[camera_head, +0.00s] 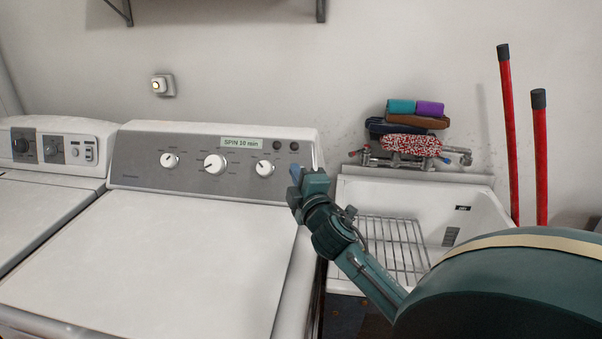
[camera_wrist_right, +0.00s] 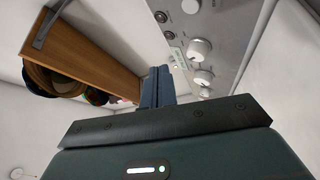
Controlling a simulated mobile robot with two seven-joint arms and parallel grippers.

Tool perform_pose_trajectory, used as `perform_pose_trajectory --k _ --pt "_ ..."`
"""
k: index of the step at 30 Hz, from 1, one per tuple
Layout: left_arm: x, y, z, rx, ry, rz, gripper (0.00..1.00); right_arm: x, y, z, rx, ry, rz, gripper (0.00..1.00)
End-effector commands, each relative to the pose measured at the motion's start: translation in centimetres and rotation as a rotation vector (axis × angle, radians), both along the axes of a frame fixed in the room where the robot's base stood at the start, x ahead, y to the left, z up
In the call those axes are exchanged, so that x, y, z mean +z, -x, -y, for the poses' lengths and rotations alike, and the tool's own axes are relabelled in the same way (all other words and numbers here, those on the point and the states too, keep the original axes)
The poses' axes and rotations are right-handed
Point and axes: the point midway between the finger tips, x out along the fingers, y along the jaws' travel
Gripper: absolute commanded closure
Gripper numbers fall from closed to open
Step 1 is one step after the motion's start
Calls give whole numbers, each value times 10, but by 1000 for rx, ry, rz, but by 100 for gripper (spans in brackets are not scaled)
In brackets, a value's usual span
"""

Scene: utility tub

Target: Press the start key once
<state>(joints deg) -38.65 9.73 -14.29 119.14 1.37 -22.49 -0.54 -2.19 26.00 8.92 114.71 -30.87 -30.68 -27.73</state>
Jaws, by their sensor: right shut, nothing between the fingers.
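The washer's grey control panel (camera_head: 215,165) carries three white knobs, a label reading "SPIN 10 min" (camera_head: 241,143), and two small dark round buttons (camera_head: 285,146) at its upper right. Which of them is the start key I cannot read. My right gripper (camera_head: 296,174) is in front of the panel's right end, just below the buttons in the picture, its fingers shut and empty. In the right wrist view the shut blue fingers (camera_wrist_right: 157,85) point up toward the panel (camera_wrist_right: 215,40), with the dark buttons (camera_wrist_right: 165,28) above them. Contact cannot be told. My left gripper is out of view.
A white washer lid (camera_head: 150,260) lies below the panel. A second machine (camera_head: 60,155) stands at left. At right is a utility tub (camera_head: 470,215) with a wire rack (camera_head: 385,240), rolled cloths (camera_head: 410,120) and red handles (camera_head: 510,130). A wooden shelf (camera_wrist_right: 100,45) shows in the wrist view.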

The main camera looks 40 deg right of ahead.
Motion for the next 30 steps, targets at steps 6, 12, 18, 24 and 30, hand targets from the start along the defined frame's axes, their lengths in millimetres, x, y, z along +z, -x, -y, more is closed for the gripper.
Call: perform_pose_trajectory --k 6,12,18,24,30 --pt "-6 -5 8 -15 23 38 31 -20 -17 21 -2 3 2 100" --pt "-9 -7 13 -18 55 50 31 -31 -31 40 -2 0 2 100" --pt "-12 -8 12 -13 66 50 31 -38 -40 50 -1 -1 1 100" --pt "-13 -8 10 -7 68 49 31 -39 -42 53 0 0 2 100" --pt "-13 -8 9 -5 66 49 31 -39 -42 53 0 -1 1 100"
